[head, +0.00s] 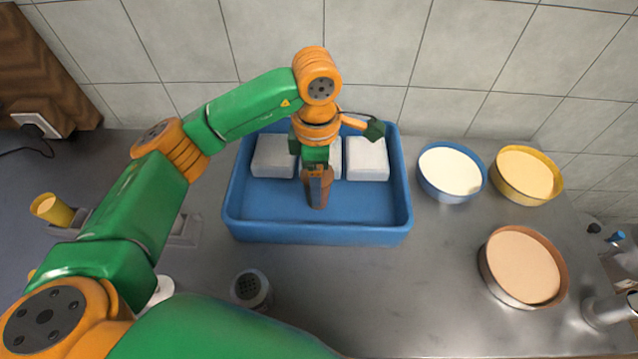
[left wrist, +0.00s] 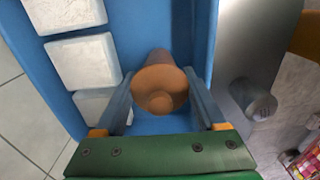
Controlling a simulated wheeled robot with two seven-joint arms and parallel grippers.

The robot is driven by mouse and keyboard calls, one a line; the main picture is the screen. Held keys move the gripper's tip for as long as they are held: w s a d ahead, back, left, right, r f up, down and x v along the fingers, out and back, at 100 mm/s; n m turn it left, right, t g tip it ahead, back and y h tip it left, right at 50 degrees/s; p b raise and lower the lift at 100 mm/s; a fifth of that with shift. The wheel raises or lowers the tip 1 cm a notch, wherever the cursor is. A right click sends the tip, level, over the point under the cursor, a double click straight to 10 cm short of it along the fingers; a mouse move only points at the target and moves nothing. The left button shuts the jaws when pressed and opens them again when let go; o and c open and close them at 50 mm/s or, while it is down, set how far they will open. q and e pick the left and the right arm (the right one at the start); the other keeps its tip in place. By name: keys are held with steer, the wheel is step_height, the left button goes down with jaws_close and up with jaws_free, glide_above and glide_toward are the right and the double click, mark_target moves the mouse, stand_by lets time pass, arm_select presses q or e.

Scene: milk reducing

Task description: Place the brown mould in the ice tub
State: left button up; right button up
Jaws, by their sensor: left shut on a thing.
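The brown mould (head: 318,190) is a small brown cup over the blue ice tub (head: 318,235). My left gripper (head: 317,170) comes down from above and is shut on it. In the left wrist view the mould (left wrist: 160,82) sits between the two fingers of the gripper (left wrist: 165,105), with the tub's blue floor (left wrist: 150,40) behind it. White ice blocks (head: 368,158) stand along the tub's back wall, and the mould is in front of them. I cannot tell whether the mould touches the tub floor. My right gripper is not in view.
Right of the tub stand a blue bowl (head: 450,172) of white liquid, a yellow bowl (head: 526,174) and a brown-rimmed pan (head: 523,267). A grey shaker (head: 251,289) stands in front of the tub. A yellow cup (head: 52,209) is at left. The tub's front right floor is clear.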

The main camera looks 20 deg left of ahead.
arm_select(q)
step_height(320, 180, down, 3)
steer(key=shift+r+p, duration=0.2)
steer(key=shift+p, duration=0.7)
steer(key=shift+f, duration=0.4)
steer(key=shift+f+b, duration=0.2)
steer(key=shift+b, duration=0.1)
steer(key=o, duration=1.4)
steer(key=shift+r, duration=0.2)
step_height(320, 180, up, 6)
steer(key=shift+w+r+b, duration=0.1)
steer(key=shift+r+b, duration=0.05)
steer(key=shift+b, duration=0.8)
step_height(320, 180, up, 6)
steer(key=shift+f, duration=0.1)
